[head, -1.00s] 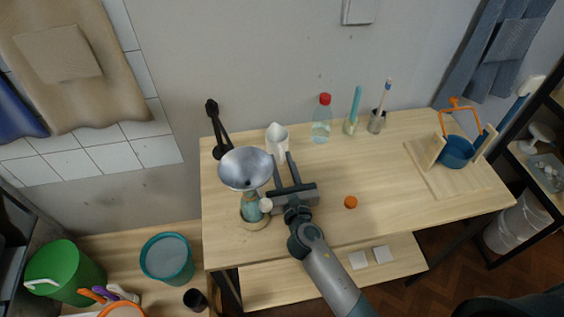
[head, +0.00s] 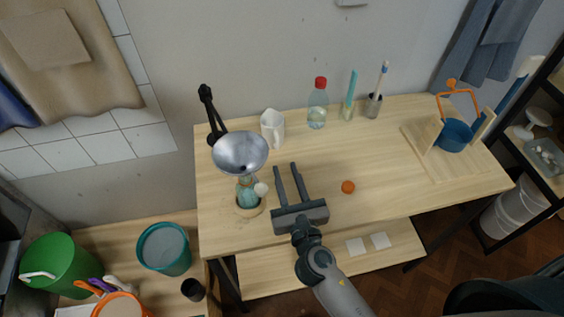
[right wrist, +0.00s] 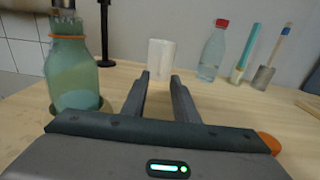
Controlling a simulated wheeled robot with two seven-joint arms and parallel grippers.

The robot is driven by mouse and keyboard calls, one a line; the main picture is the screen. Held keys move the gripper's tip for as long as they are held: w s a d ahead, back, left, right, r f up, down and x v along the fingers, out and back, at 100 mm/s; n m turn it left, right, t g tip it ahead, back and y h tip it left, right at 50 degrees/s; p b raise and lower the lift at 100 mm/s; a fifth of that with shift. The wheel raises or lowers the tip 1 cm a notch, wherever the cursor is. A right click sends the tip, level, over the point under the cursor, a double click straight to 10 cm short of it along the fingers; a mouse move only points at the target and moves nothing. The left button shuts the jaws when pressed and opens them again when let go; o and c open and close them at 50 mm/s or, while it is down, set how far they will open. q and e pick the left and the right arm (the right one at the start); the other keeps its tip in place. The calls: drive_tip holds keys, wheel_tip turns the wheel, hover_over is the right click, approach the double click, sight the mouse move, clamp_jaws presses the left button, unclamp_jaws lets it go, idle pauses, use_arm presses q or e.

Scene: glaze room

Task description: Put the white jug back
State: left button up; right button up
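The white jug (head: 272,129) stands upright at the back of the table, left of the clear bottle. It also shows in the right wrist view (right wrist: 161,60), straight beyond the fingers. My right gripper (head: 286,168) is open and empty, low over the table in front of the jug and apart from it. Its two fingers (right wrist: 160,82) point toward the jug in the right wrist view. My left gripper is not in view.
A teal bottle (head: 247,195) with a metal funnel (head: 240,153) stands left of my right gripper. An orange cap (head: 348,187) lies to its right. A red-capped bottle (head: 317,106) and a brush cup (head: 373,107) stand at the back. A wooden rack (head: 440,165) is at right.

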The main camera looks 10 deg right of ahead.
drive_tip(key=shift+s, duration=1.35)
idle(0.5)
